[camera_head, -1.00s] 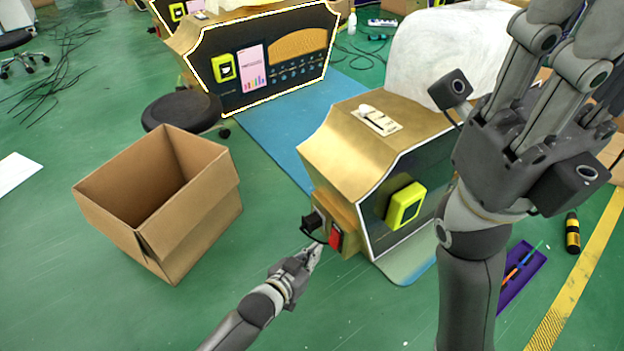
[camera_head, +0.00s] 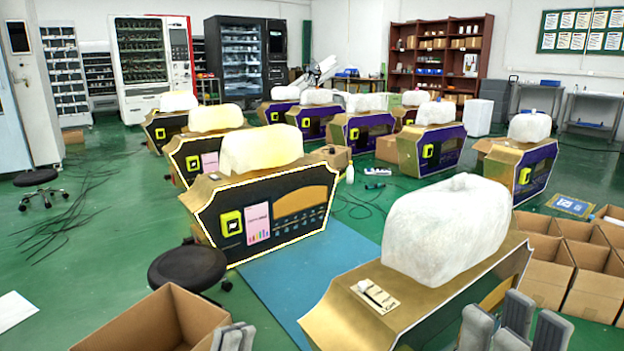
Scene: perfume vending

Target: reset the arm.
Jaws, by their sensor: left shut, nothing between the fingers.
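My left gripper (camera_head: 233,337) shows only by its fingertips at the bottom edge, beside the open cardboard box (camera_head: 150,322). Its tips are close together, shut, with nothing seen between them. My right gripper (camera_head: 513,325) rises from the bottom edge at the lower right, in front of the nearest gold machine (camera_head: 345,318). Its grey fingers stand apart with gaps between them, and no object shows in them. The rest of both arms is out of the picture.
A white wrapped bundle (camera_head: 450,232) sits on the nearest machine. Another gold and black machine (camera_head: 265,220) stands behind a blue mat (camera_head: 335,262). A black stool (camera_head: 187,268) is at left. Open cardboard boxes (camera_head: 545,265) line the right.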

